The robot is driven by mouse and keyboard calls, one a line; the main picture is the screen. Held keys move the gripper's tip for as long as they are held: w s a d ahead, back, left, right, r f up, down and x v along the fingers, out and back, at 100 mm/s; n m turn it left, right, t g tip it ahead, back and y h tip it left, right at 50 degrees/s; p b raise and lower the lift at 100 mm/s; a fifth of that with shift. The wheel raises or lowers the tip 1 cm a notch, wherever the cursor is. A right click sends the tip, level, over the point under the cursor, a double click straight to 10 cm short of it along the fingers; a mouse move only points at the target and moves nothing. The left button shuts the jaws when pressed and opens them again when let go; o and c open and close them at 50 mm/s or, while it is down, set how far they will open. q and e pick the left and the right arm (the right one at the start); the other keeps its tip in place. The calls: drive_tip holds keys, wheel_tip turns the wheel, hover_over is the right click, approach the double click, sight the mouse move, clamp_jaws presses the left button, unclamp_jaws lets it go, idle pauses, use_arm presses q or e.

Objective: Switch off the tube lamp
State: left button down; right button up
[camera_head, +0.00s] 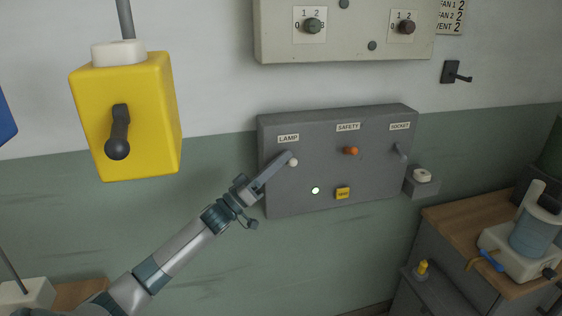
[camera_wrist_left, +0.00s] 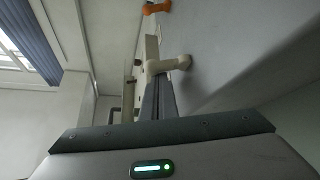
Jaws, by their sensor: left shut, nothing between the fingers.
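A grey wall panel (camera_head: 330,185) carries three small levers with labels. The lever under LAMP (camera_head: 293,162) has a pale tip, and my left gripper (camera_head: 287,156) is at it, shut with nothing between the fingers. In the left wrist view the pale lever (camera_wrist_left: 168,65) sticks out from the panel face right at the fingertips; whether they touch it I cannot tell. The orange lever (camera_head: 351,150) sits under SAFETY and a grey lever (camera_head: 400,151) under SOCKET. A small round light (camera_head: 315,190) on the panel glows pale green. The tube lamp itself is not identifiable here.
A yellow box (camera_head: 150,120) with a dark lever hangs at upper left. A pale panel (camera_head: 360,40) with two knobs is above. A small yellow tag or button (camera_head: 343,193) is low on the grey panel. A wooden-topped cabinet (camera_head: 455,225) with a blue-and-white device stands at right.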

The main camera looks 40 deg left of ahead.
use_arm(q)
drive_tip(key=shift+f+m+b, duration=0.15)
drive_tip(key=shift+m+b, duration=0.25)
use_arm(e)
drive_tip(key=shift+f, duration=0.5)
